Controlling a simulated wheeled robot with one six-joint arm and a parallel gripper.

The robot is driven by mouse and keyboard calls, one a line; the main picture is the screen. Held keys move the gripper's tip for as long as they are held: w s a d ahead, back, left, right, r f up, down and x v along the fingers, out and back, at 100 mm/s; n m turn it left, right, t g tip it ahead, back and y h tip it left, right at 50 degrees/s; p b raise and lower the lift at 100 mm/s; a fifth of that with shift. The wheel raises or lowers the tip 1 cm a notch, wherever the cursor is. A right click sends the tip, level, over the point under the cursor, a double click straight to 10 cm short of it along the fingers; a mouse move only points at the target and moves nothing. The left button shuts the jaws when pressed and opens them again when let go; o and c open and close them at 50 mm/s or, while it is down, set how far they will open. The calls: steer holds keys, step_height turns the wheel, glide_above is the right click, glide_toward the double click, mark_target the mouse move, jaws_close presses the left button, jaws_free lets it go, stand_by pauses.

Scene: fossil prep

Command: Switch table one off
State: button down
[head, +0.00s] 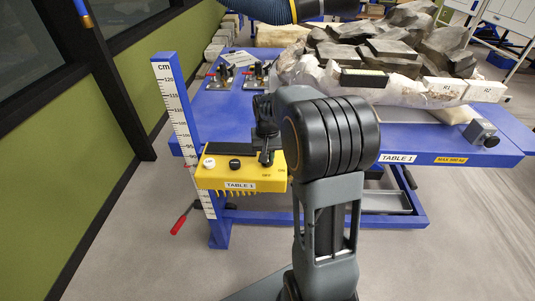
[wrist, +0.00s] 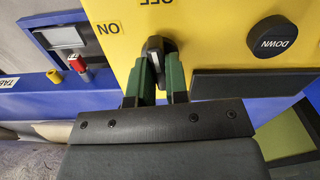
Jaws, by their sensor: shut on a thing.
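The yellow control box (head: 218,177) labelled TABLE 1 hangs at the front left corner of the blue table. It has a white button (head: 208,163) and a black button (head: 234,164). In the wrist view the yellow panel (wrist: 205,25) shows ON and OFF lettering, upside down, and the black DOWN button (wrist: 273,43). My gripper (wrist: 160,62) is shut on a dark switch lever (wrist: 154,46) beside this lettering. The fingers hide its base, and I cannot tell which setting it is at. In the head view my arm partly hides the gripper (head: 266,150).
The blue table (head: 225,105) bears pale-jacketed rock (head: 410,92) and dark blocks. A cm scale post (head: 180,115) stands left of the box. A grey box (head: 481,132) sits at the table's right front. A red handle (head: 181,219) sticks out low left. Floor in front is clear.

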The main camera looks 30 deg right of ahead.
steer(key=shift+m, duration=0.6)
steer(key=c, duration=1.1)
jaws_free()
steer(key=shift+r, duration=0.1)
step_height(320, 180, up, 14)
steer(key=shift+f, duration=0.15)
steer(key=shift+w, duration=0.1)
steer(key=s+a+f+n+t, duration=0.1)
steer(key=s+a+f+n, duration=0.1)
steer(key=s, duration=0.3)
steer(key=s+a+f+n+t, duration=0.1)
steer(key=s+a+f+n, duration=0.1)
steer(key=s, duration=0.4)
steer(key=s+a+f+n+t, duration=0.1)
steer(key=s+a+f, duration=0.2)
steer(key=s+a, duration=0.2)
steer(key=shift+s+a+f+n+t, duration=0.2)
steer(key=shift+a+f+n+t, duration=0.1)
steer(key=shift+a+n+t, duration=0.1)
